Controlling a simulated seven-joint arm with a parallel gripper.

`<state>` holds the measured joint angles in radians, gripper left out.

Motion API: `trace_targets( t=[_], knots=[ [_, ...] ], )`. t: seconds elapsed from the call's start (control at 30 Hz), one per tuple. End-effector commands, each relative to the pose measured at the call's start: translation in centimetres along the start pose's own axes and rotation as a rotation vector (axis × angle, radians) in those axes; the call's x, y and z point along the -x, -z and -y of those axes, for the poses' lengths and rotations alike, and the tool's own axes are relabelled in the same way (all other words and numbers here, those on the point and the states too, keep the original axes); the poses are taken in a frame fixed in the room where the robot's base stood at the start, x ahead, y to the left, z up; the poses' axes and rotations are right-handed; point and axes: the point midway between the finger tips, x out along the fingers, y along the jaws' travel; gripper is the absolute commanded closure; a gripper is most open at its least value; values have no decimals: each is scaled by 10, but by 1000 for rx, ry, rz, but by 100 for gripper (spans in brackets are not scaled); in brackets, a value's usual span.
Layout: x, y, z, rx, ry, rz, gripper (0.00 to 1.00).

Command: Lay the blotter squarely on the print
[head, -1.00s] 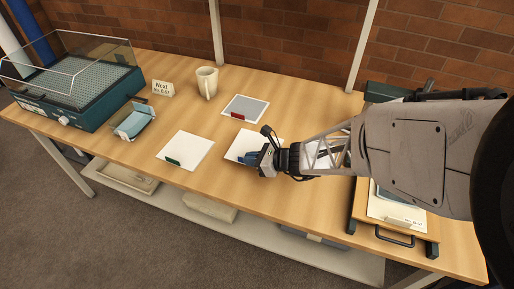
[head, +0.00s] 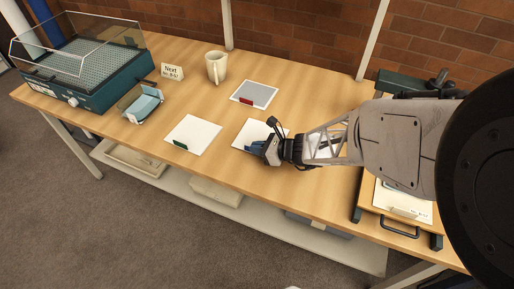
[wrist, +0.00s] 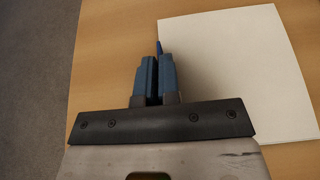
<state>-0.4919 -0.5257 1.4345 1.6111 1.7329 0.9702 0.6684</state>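Three flat sheets lie on the wooden table in the head view. One is a grey sheet with a white border and red tab (head: 255,94), which looks like a print. One is a plain white sheet with a green tab (head: 194,135). The third, a plain white sheet (head: 262,128), also fills the right of the wrist view (wrist: 235,70); it looks like a blotter. My gripper (head: 264,151) is at its near side. In the wrist view the blue-grey fingers (wrist: 156,75) are close together on its small blue tab (wrist: 158,47). The tab is mostly hidden between them.
A mug (head: 216,68), a sign card (head: 172,72), a small tray with blue pieces (head: 142,103) and a clear-lidded teal case (head: 85,75) stand at left and back. A wooden board with a handle (head: 402,222) is at right, partly behind my arm.

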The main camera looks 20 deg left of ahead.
Motion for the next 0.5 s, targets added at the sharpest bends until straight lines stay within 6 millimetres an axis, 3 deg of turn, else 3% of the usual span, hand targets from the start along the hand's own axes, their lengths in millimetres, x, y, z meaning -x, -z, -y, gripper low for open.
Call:
trace_targets(
  t=[0.43, 0.5],
  knots=[
    [-1, 3, 0, 0, 0, 0, 100],
    [-1, 3, 0, 0, 0, 0, 86]
  ],
)
